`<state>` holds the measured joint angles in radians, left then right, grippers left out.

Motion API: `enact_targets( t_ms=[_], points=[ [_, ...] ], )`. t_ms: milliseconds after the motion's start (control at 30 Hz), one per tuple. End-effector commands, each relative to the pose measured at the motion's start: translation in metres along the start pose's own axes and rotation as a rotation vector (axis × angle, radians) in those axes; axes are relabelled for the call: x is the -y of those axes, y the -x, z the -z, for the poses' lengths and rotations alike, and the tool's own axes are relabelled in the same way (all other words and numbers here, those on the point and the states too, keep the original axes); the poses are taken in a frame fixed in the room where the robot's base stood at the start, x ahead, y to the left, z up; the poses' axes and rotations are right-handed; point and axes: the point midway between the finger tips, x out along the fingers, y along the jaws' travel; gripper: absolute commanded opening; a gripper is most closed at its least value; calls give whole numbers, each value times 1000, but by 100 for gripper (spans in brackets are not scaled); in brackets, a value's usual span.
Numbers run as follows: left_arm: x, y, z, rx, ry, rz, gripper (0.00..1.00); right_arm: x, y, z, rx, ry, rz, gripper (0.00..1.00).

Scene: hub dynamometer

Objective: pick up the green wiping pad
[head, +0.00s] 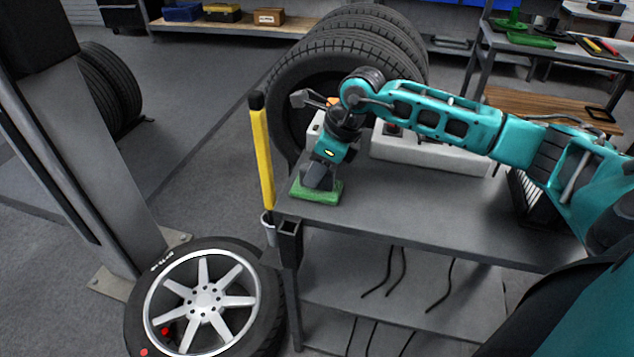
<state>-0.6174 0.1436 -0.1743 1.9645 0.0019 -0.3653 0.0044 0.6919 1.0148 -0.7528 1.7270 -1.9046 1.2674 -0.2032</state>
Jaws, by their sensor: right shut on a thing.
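The green wiping pad (328,194) is a flat green block at the left front corner of the grey workbench (390,206). My right gripper (318,182) reaches down onto it from above and is shut on it. The gripper covers the pad's middle; its ends and front edge show. I cannot tell whether the pad touches the bench top or is just above it. My left gripper is not in view.
A yellow post (262,150) stands beside the bench's left corner. White equipment (430,152) sits at the bench's back. Large tyres (345,55) stand behind it. A wheel (205,300) lies on the floor front left. The bench's front middle is clear.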

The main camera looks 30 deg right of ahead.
Motion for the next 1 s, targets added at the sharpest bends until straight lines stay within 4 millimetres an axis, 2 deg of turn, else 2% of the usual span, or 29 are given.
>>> enact_targets(
  t_ms=[33,167,467,633,767,1000],
  points=[
    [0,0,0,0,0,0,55,0,0,0,0,0,0,11],
    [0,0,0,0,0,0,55,0,0,0,0,0,0,0],
    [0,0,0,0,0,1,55,0,2,-1,2,0,1,0],
    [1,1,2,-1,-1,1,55,1,15,-7,3,1,2,0],
    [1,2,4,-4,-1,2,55,1,37,-16,5,1,4,0],
    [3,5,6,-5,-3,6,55,1,100,-43,8,2,5,0]
  ],
)
